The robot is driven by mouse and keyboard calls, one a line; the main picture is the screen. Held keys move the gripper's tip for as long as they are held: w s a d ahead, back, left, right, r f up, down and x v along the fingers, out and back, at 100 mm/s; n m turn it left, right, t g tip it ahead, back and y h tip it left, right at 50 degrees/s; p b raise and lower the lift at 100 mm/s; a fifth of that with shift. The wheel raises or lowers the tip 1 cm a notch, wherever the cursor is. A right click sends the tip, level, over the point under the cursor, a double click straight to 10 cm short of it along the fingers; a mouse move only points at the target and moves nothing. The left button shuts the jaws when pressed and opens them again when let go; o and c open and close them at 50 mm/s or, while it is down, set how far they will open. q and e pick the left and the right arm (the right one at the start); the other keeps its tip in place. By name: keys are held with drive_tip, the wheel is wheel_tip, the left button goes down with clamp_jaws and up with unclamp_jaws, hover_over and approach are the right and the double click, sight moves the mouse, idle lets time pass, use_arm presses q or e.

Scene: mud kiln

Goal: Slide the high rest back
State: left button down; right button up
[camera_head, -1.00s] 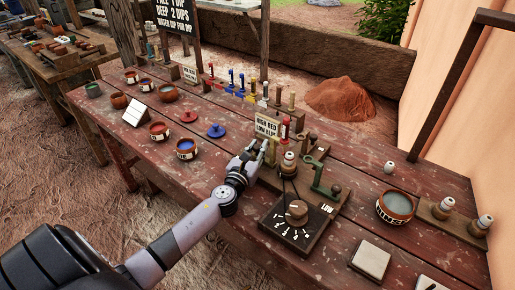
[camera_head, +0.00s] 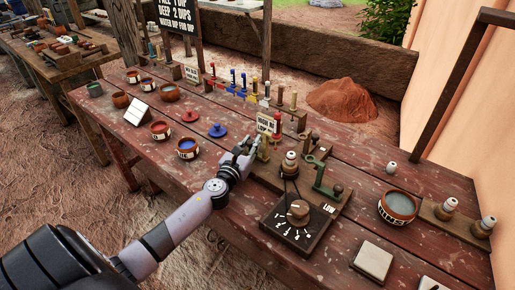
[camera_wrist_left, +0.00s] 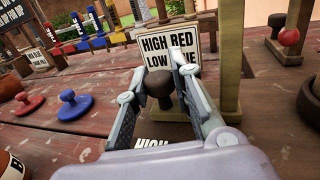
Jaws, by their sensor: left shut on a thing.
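The high rest shows in the left wrist view as a dark brown knob (camera_wrist_left: 160,85) with a wooden upright (camera_wrist_left: 230,55) beside it and a partly hidden HIGH label (camera_wrist_left: 155,143) below. My left gripper (camera_head: 250,147) is at the rest's left end in the head view. In the left wrist view my left gripper (camera_wrist_left: 158,78) has its fingers on both sides of the knob, shut on it. The fingers and palm hide part of the rest. The low rest (camera_head: 325,180), green with a LOW label, stands to the right. My right gripper is not in view.
A sign reading HIGH RED, LOW BLUE (camera_head: 265,124) stands just behind the gripper. A dial box (camera_head: 297,222) is in front. Red (camera_head: 190,115) and blue (camera_head: 217,130) lids lie to the left, near several bowls. A rinse bowl (camera_head: 397,207) stands at the right.

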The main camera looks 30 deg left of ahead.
use_arm(q)
drive_tip(key=shift+a, duration=0.5)
drive_tip(key=c, duration=1.4)
unclamp_jaws()
drive_tip(key=shift+a, duration=0.15)
drive_tip(key=s, duration=0.4)
drive_tip(key=s+d, duration=0.1)
drive_tip(key=s, duration=0.3)
drive_tip(key=s+d, duration=0.1)
drive_tip(key=s, duration=0.2)
drive_tip(key=shift+s+d, duration=0.2)
drive_tip(key=shift+s, duration=0.2)
